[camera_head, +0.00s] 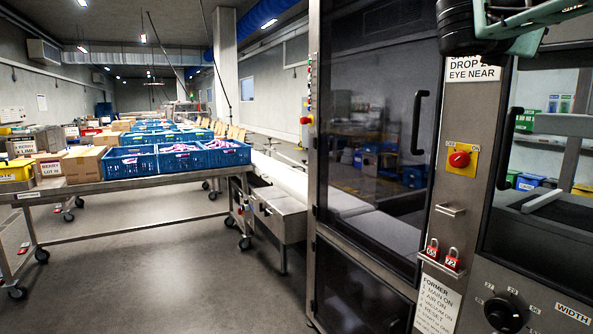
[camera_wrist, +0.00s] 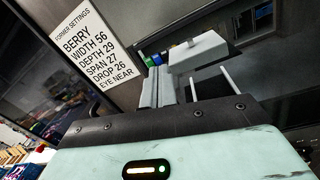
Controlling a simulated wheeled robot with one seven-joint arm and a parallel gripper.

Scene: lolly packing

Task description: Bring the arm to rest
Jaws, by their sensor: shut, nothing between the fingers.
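My gripper (camera_wrist: 158,72) shows in the wrist view as two grey fingers side by side beyond the dark plate of the mint-green wrist body. They are shut with nothing between them. A white settings sign (camera_wrist: 88,48) stands to the left of the fingers. In the head view, mint-green and black parts of my arm (camera_head: 500,25) hang at the top right, in front of the machine. They cover the upper part of the same sign (camera_head: 470,72). My fingertips cannot be made out there.
A steel-framed machine with a dark glass door (camera_head: 375,120) fills the right side. It carries a red knob (camera_head: 459,159), red padlocks (camera_head: 452,259) and a black dial (camera_head: 503,312). A wheeled table (camera_head: 130,184) with blue crates (camera_head: 130,161) stands at left. The floor between is clear.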

